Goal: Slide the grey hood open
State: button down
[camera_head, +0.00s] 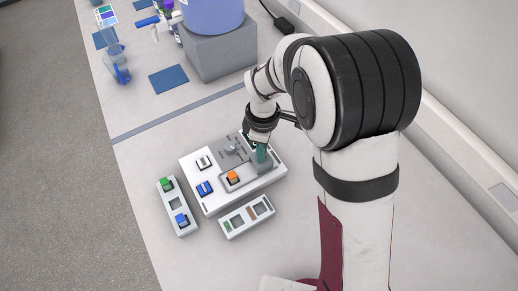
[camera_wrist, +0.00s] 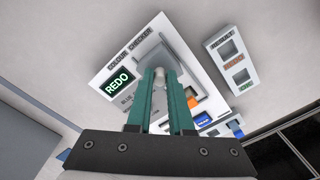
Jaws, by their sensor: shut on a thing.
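The white colour checker (camera_head: 213,208) sits on the bench, and its printed panel with a dark REDO screen (camera_wrist: 118,86) shows in the wrist view. The grey hood (camera_head: 262,167) is at the checker's right side and also shows in the wrist view (camera_wrist: 172,52). My gripper (camera_head: 262,150) reaches down over the hood. In the wrist view its green fingers (camera_wrist: 160,82) are shut on a small pale knob (camera_wrist: 159,72) at the hood. An orange block (camera_head: 233,177) lies beside the hood, uncovered in the head view. The fingers hide part of the hood.
A grey tray (camera_head: 164,190) with a green and a blue block stands left of the checker. A second tray (camera_head: 235,230) with coloured windows stands in front. A grey pedestal (camera_head: 222,55) bears a blue container behind.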

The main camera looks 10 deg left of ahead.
jog(key=c, duration=0.8)
grip_release()
jog(key=shift+w+d, duration=0.1)
jog(key=shift+w, duration=0.05)
jog(key=shift+r, duration=0.1)
notch_tip(320, 180, up, 16)
jog(key=shift+f, duration=0.15)
jog(key=s+d+r+m+y, duration=0.1)
jog(key=s+d+m, duration=0.9)
jog(key=d+m, duration=0.15)
jog(key=s+d+f+m, duration=0.1)
jog(key=s+m, duration=0.2)
jog(key=m, duration=0.1)
jog(key=s+d+f+m, duration=0.1)
jog(key=s+m, duration=0.3)
jog(key=s+d+f+m, duration=0.1)
jog(key=s+m, duration=0.2)
jog(key=m, duration=0.1)
jog(key=shift+s+d+f+y, duration=0.25)
jog(key=shift+s+d+y, duration=0.1)
jog(key=shift+s+y, duration=0.05)
